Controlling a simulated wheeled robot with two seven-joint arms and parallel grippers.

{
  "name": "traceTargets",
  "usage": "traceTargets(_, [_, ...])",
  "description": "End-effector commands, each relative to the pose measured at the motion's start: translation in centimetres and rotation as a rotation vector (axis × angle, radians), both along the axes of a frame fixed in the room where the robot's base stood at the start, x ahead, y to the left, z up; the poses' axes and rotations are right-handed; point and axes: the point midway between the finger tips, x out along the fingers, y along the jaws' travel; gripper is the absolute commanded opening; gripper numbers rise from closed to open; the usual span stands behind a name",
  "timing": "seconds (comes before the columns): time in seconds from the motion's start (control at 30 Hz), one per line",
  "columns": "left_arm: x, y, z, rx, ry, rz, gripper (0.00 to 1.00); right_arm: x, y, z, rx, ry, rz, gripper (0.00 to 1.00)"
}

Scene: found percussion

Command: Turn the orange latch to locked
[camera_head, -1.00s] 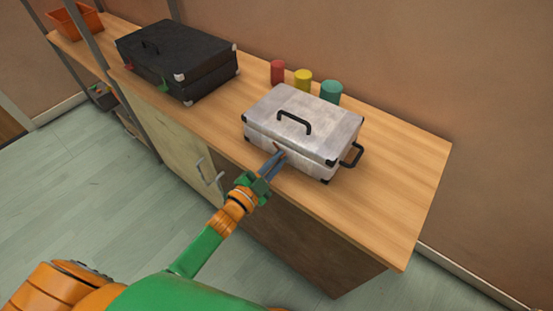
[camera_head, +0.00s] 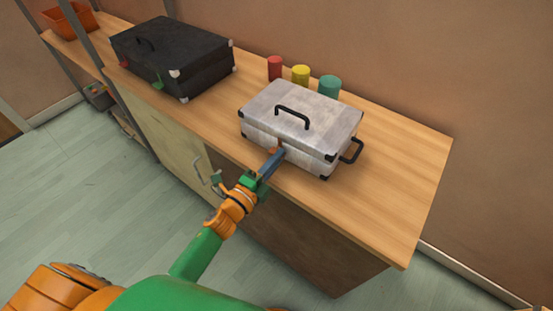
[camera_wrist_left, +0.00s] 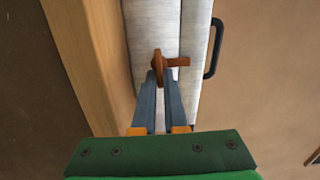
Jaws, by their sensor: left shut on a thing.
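A silver-grey case (camera_head: 300,115) with black corners and a black top handle stands on the wooden counter. The orange latch (camera_wrist_left: 160,62) is on its front face; in the left wrist view it has a stem with an arm pointing right. Only a small bit of the latch (camera_head: 272,150) shows in the head view. My left gripper (camera_head: 279,154) reaches the front of the case from below left. In the left wrist view its blue-grey fingers (camera_wrist_left: 161,84) are shut on the latch's lower part. My right gripper is not in view.
A black case (camera_head: 175,55) with red and green latches stands farther left on the counter (camera_head: 395,190). Red (camera_head: 275,68), yellow (camera_head: 300,75) and teal (camera_head: 329,87) cylinders stand behind the silver case. The counter's right end is clear.

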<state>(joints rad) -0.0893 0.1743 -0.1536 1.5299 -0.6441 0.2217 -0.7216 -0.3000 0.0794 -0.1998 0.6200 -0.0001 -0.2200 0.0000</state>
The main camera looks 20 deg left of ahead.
Motion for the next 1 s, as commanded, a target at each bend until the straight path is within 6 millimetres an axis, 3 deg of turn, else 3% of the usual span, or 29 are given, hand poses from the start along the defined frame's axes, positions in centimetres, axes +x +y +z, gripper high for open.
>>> traceTargets(0.73, [0.01,0.03,-0.06,0.072,-0.022,0.001,0.0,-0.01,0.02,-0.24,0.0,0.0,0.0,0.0])
traceTargets(0.77, [0.01,0.03,-0.06,0.072,-0.022,0.001,0.18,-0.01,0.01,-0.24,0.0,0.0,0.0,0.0])
traceTargets(0.83, [0.01,0.03,-0.06,0.071,-0.022,0.0,0.37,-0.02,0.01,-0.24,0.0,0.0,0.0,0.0])
traceTargets(1.0, [0.0,0.02,-0.06,0.071,-0.022,0.0,0.4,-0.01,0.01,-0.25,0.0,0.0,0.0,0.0])
